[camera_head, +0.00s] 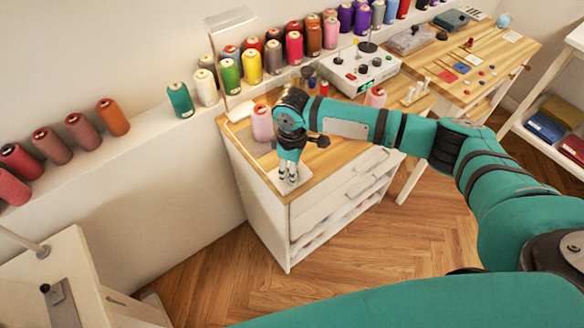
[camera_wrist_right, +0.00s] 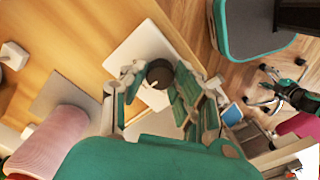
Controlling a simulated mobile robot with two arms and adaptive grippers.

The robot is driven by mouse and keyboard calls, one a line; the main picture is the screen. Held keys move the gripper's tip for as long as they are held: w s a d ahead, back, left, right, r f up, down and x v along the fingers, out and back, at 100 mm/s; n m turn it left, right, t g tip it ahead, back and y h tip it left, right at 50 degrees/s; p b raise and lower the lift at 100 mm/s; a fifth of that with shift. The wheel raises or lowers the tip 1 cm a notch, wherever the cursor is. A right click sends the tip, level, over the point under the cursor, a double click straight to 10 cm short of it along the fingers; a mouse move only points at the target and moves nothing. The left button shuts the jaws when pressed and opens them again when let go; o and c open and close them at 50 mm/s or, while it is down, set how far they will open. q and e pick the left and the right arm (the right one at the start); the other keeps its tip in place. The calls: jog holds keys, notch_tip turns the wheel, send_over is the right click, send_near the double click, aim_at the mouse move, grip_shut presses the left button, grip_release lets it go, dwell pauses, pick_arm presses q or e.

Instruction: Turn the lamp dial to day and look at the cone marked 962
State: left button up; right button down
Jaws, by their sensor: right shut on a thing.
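The lamp dial, a dark round knob (camera_wrist_right: 159,73) on a white plate (camera_wrist_right: 130,56), is at the counter's front corner. My right gripper (camera_wrist_right: 158,92) points down over it, shut on the knob with a finger on each side. In the head view the right gripper (camera_head: 288,175) hides the knob, and only the edge of the white plate shows. A pink cone (camera_head: 262,122) stands behind the gripper on the counter under the lamp (camera_head: 230,18); it also shows in the wrist view (camera_wrist_right: 52,142). I cannot read any number on it. My left gripper is out of view.
A shelf along the wall holds several coloured thread cones, among them a teal one (camera_head: 180,100). A wooden table (camera_head: 480,60) stands further right. The floor in front is clear.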

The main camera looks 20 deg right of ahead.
jog(key=shift+r+m+p, duration=0.15)
jog(key=shift+m+p, duration=0.15)
jog(key=shift+p, duration=0.25)
jog(key=m+p, duration=0.6)
jog(key=p, duration=0.2)
jog(key=shift+r, duration=0.1)
jog(key=shift+f+m+p, duration=0.2)
jog(key=shift+m+p, duration=1.6)
jog(key=shift+m, duration=0.2)
jog(key=c, duration=1)
grip_release()
notch_tip(320, 180, up, 12)
